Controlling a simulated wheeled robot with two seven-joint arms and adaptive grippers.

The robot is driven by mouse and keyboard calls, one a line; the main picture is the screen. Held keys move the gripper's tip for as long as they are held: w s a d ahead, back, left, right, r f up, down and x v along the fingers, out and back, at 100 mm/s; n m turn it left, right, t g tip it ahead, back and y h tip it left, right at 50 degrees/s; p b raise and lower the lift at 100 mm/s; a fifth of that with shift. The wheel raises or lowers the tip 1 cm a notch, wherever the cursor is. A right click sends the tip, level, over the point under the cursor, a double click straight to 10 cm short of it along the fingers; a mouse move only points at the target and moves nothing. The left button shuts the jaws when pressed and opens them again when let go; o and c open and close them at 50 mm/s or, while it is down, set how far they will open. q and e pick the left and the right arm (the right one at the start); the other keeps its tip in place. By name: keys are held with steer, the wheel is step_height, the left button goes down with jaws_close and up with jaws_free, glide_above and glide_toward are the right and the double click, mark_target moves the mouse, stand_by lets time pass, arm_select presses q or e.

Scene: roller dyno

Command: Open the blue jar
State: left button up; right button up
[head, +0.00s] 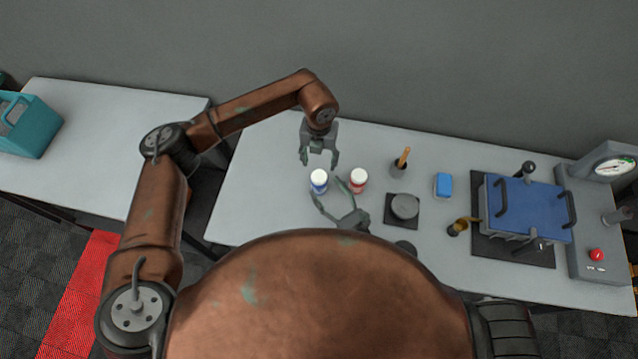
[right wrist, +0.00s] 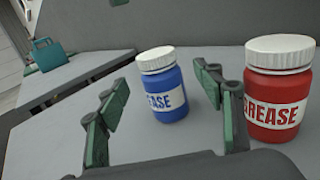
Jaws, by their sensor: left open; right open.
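The blue jar (head: 318,184) stands upright on the table with its white lid on. In the right wrist view the blue jar (right wrist: 168,92) has a white label and stands ahead of and between the fingers. My left gripper (head: 319,161) is open and empty, pointing down above and just behind the blue jar. My right gripper (head: 332,196) is open and low over the table at the jar's near side. Its fingers also show in the right wrist view (right wrist: 165,108). I cannot tell whether a fingertip touches the jar.
A red grease jar (head: 358,182) with a white lid stands close right of the blue jar, just outside my right gripper's finger. A round grey piece (head: 404,206), a blue block (head: 443,185) and a blue-topped press (head: 528,208) stand farther right. The table's left part is clear.

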steer(key=x, duration=0.5)
steer(key=shift+s, duration=0.1)
steer(key=shift+c, duration=0.3)
jaws_close()
stand_by(0.5)
